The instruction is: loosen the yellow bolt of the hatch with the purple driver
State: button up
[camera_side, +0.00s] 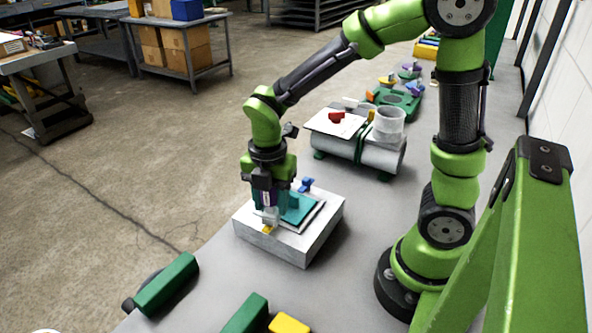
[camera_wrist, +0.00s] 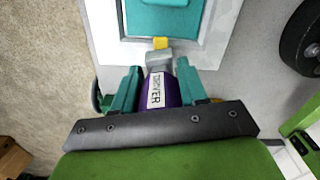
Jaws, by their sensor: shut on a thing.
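The hatch is a teal panel (camera_side: 297,208) on top of a white box (camera_side: 300,246); it also shows at the top of the wrist view (camera_wrist: 165,18). The yellow bolt (camera_side: 267,230) sits at the box's near edge and shows beside the panel in the wrist view (camera_wrist: 161,43). My gripper (camera_side: 268,204) is over that edge, its teal fingers (camera_wrist: 157,80) shut on the purple driver (camera_wrist: 158,91), which carries a white label. The driver's grey head (camera_wrist: 159,60) is right at the bolt and partly overlaps it; I cannot tell whether it is fully seated.
A blue piece (camera_side: 306,185) stands at the box's far side. Behind are a grey cylindrical duct unit (camera_side: 382,154) and a green fixture (camera_side: 398,103). Green blocks (camera_side: 167,284) and a yellow block (camera_side: 289,324) lie at the near end. The bench right of the box is clear.

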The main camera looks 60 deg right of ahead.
jog(key=shift+n, duration=0.3)
jog(key=shift+n, duration=1.8)
